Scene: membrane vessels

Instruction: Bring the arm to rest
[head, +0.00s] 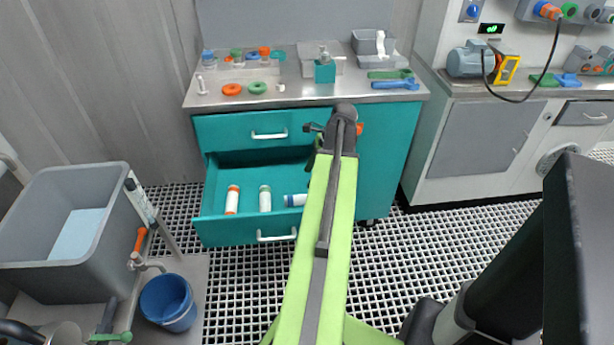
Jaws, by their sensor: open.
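My green arm reaches up the middle of the head view toward the front of the teal cabinet (380,160). My gripper (315,129) shows only in part, as a small dark shape left of the arm's dark end joint, in front of the upper drawer (230,131). It is open, and I see nothing held in it. The arm hides much of the gripper and the right part of the drawers. The lower drawer (215,226) is pulled out. In it are an orange-capped white vessel (232,200), a green-capped one (265,199) and a blue-capped one lying down (296,200).
The worktop (290,99) holds orange and green rings, several small vessels, a teal box (325,72) and a blue wrench (396,84). A grey sink (110,225) and a blue bucket (169,302) stand left. A white bench (470,145) stands right. Grating floor lies open between.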

